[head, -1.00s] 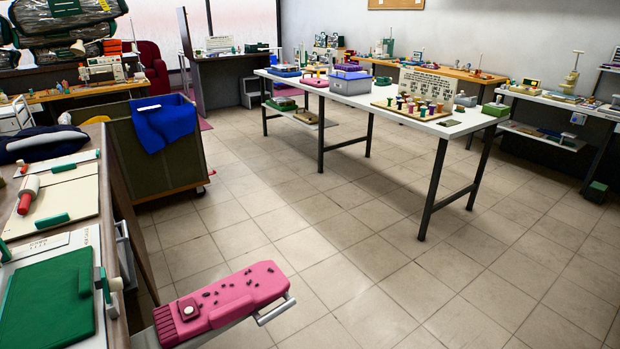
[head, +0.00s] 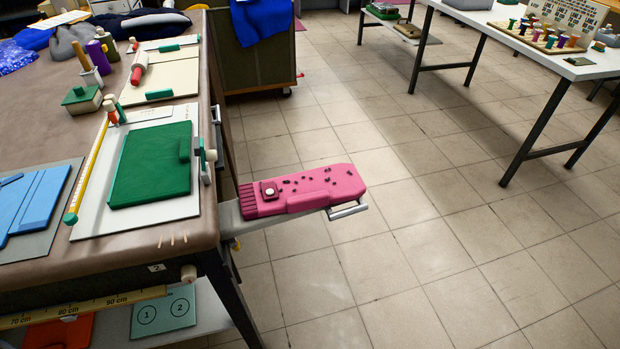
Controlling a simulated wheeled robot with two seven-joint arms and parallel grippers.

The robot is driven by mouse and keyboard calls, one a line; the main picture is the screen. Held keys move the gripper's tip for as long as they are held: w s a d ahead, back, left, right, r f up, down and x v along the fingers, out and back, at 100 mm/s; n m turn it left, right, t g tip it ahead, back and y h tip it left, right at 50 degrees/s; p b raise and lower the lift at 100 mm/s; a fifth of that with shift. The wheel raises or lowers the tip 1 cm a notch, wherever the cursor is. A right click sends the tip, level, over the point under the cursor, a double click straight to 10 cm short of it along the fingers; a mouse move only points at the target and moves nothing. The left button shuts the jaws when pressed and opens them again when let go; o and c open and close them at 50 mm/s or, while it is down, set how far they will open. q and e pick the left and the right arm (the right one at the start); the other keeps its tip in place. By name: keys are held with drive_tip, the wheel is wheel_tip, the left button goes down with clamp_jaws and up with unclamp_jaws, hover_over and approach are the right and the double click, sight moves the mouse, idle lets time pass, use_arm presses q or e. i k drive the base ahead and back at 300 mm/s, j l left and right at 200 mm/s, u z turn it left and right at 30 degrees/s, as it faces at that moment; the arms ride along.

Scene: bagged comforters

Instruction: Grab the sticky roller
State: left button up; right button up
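A roller with a red handle and a pale cylinder (head: 139,68) lies on a cream board (head: 165,82) on the brown table at the left; it looks like the sticky roller, though its surface is too small to judge. A pink padded piece (head: 320,183) with dark specks lies on a grey shelf that juts from the table's right side. Neither of my grippers is in view.
The brown table (head: 60,130) also holds a green pad (head: 150,165), a yellow ruler (head: 88,170), blue pieces and a green-lidded box (head: 82,100). A bin (head: 255,60) stands behind it. A white table (head: 500,20) is at the right. The tiled floor between is clear.

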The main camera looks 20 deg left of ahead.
sight(138, 67)
drive_tip(key=u, duration=1.55)
drive_tip(key=z, duration=0.3)
drive_tip(key=l+z, duration=0.2)
drive_tip(key=l, duration=0.2)
drive_tip(key=i+l+z, duration=0.25)
drive_tip(key=l+z, duration=0.2)
drive_tip(key=l, duration=0.3)
drive_tip(key=i+l+z, duration=0.2)
drive_tip(key=i+l+u, duration=0.25)
drive_tip(key=i+l, duration=0.9)
drive_tip(key=i+j+u, duration=0.15)
drive_tip(key=i+u, duration=0.6)
drive_tip(key=i, duration=0.2)
drive_tip(key=i+l+u, duration=0.15)
drive_tip(key=i+u, duration=0.25)
drive_tip(key=i+l+u, duration=0.4)
drive_tip(key=i+j, duration=0.1)
drive_tip(key=i, duration=0.05)
